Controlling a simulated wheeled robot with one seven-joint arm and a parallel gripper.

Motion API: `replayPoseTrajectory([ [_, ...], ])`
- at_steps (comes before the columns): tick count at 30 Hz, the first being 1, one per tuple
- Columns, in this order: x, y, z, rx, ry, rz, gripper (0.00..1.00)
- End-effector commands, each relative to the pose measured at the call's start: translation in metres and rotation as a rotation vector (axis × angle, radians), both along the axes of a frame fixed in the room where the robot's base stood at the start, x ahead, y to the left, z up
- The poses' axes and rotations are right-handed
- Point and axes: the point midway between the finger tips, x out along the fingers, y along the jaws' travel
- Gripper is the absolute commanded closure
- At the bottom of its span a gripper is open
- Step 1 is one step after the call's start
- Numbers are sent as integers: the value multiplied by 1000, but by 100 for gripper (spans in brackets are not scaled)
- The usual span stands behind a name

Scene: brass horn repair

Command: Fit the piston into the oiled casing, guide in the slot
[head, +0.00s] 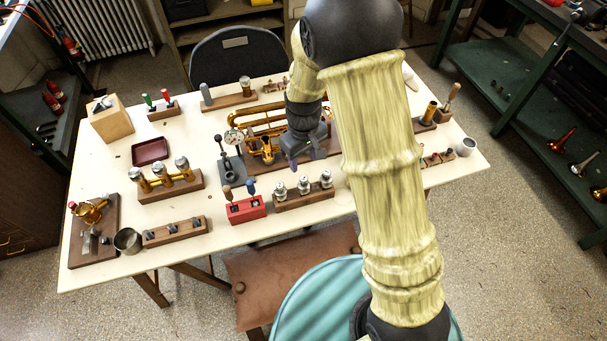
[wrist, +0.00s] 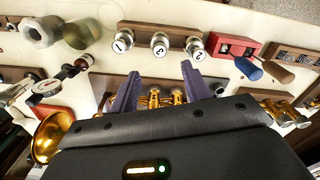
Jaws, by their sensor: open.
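My gripper (head: 297,162) hangs over the middle of the table, just in front of the brass horn (head: 268,120). In the wrist view its two purple fingers (wrist: 157,82) are spread apart with nothing held. Brass casings and tubing (wrist: 155,99) show between and beyond the fingers, partly hidden by the gripper body. Three silver pistons with numbered tops (wrist: 160,44) stand upright in a wooden rack (head: 290,203) near the front edge, apart from the fingers. I cannot tell which casing is oiled, and no guide or slot can be made out.
A red tool holder (head: 246,209) with two handles stands left of the piston rack. A black dial-gauge stand (head: 231,163) is left of my gripper. A wooden block with brass valves (head: 170,187) and a dark red tray (head: 150,151) lie further left. Bare tabletop lies between them.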

Motion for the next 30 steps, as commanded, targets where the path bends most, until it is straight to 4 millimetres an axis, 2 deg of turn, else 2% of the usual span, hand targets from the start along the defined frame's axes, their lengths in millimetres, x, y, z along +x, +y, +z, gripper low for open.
replayPoseTrajectory([
  [9, -1, 0, -52, -1, 4, -1, 52],
  [15, -1, 0, -79, -1, 3, -1, 52],
  [20, 0, 0, -87, 1, 1, -1, 52],
  [27, 0, 0, -88, 0, 0, -1, 52],
  [30, 0, 0, -88, 0, 0, -1, 70],
])
